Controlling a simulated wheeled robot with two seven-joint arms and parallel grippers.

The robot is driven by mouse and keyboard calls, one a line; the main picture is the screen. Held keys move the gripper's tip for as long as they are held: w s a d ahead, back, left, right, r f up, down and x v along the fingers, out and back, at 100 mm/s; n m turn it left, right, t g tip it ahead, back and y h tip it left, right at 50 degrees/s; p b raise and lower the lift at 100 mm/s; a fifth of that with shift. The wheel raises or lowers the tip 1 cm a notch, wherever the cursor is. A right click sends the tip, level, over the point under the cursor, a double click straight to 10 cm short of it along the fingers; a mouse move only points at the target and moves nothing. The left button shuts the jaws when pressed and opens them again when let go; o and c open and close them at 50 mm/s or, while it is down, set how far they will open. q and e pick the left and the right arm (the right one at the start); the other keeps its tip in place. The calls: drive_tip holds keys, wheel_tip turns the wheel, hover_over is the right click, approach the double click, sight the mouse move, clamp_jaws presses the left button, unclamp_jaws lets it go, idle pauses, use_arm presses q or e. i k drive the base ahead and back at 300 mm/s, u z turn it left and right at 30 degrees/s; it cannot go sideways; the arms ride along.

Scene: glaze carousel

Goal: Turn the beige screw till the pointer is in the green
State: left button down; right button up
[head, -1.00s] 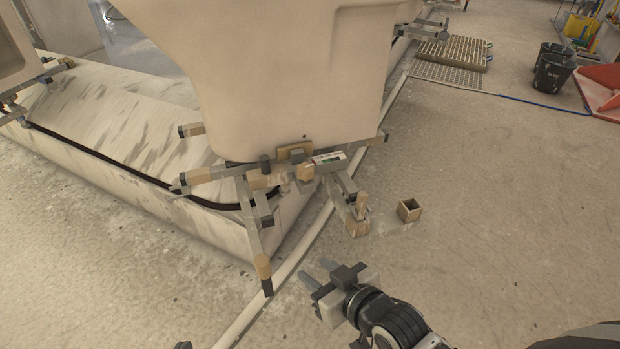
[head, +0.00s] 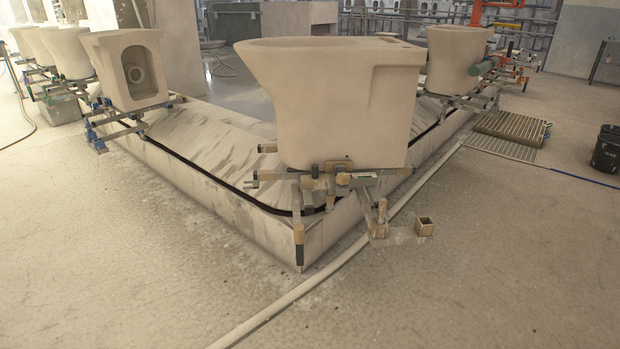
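A metal clamp frame (head: 326,181) with several beige parts sits under the large beige toilet-shaped ceramic piece (head: 325,100) at the near corner of the carousel. A small beige block (head: 343,179) is at the frame's middle, and a beige upright peg (head: 381,210) stands on its right arm. I cannot tell for sure which beige part is the screw. A small pale strip, perhaps the gauge (head: 364,181), lies right of the block; its pointer and green zone are too small to read. Neither of my grippers is in view.
A low pale carousel wall (head: 220,218) runs around the corner, with a pipe (head: 300,290) on the floor before it. Metal grates (head: 510,129) and a black bucket (head: 606,148) are farther right. The front floor is clear.

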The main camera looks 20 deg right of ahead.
sight(343, 178)
drive_tip(key=u, duration=0.45)
drive_tip(key=i, duration=0.65)
drive_tip(key=z, duration=0.55)
drive_tip(key=i, duration=0.85)
drive_tip(key=z, duration=0.1)
